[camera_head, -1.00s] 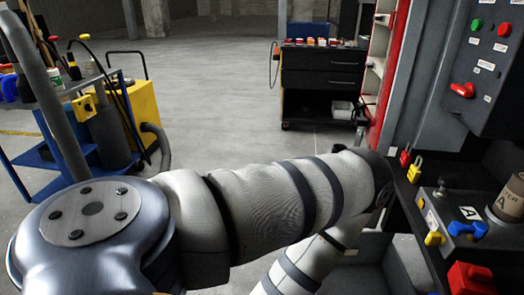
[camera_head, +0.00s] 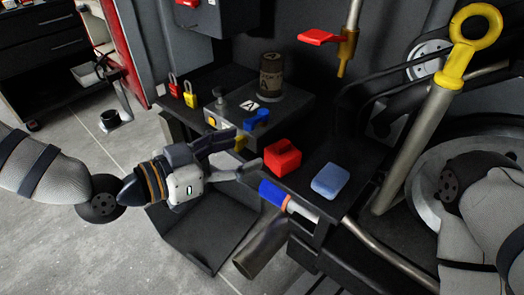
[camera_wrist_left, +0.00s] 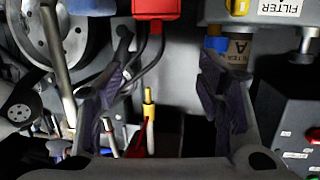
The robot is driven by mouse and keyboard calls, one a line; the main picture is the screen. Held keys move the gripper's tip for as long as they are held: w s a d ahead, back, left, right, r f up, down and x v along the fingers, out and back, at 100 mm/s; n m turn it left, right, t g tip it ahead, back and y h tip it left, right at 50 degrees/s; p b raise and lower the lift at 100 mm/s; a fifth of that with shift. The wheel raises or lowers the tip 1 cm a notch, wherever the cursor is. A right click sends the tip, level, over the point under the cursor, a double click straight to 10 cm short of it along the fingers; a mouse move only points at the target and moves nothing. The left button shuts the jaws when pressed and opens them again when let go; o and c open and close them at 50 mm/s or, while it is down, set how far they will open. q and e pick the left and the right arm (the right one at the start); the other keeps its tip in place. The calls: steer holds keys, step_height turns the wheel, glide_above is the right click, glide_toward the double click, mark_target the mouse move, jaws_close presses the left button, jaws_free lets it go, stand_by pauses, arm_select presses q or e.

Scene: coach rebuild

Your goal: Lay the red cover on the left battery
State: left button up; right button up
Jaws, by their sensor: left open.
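The red cover (camera_head: 283,157), a small red block, sits on the dark bench top near its front edge. It also shows at the top of the left wrist view (camera_wrist_left: 157,9). Left of it is a grey box (camera_head: 232,112) labelled A, with a blue clamp (camera_head: 257,119) and yellow parts; I cannot tell for sure that it is the left battery. My left gripper (camera_head: 248,150) is open and empty, its fingertips just left of the cover, apart from it. In the left wrist view the fingers (camera_wrist_left: 165,95) are spread wide. My right gripper is out of view.
A brown filter can (camera_head: 271,75) stands behind the grey box. Red and yellow padlocks (camera_head: 190,95) are at the left. A light blue block (camera_head: 330,180) lies right of the cover. A red-handled valve (camera_head: 320,38) and a yellow-ringed rod (camera_head: 470,45) rise behind.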

mark_target(282, 144)
arm_select(q)
steer(key=x, duration=0.3)
steer(key=f+x, duration=0.1)
steer(key=x, duration=0.3)
steer(key=b+x, duration=0.1)
steer(key=x, duration=0.3)
steer(key=shift+s+f, duration=0.3)
steer(key=shift+f, duration=0.1)
steer(key=shift+w+d, duration=0.3)
steer(key=shift+d, duration=0.05)
steer(key=c, duration=1.4)
steer(key=shift+r, duration=0.1)
steer(key=shift+c, duration=0.2)
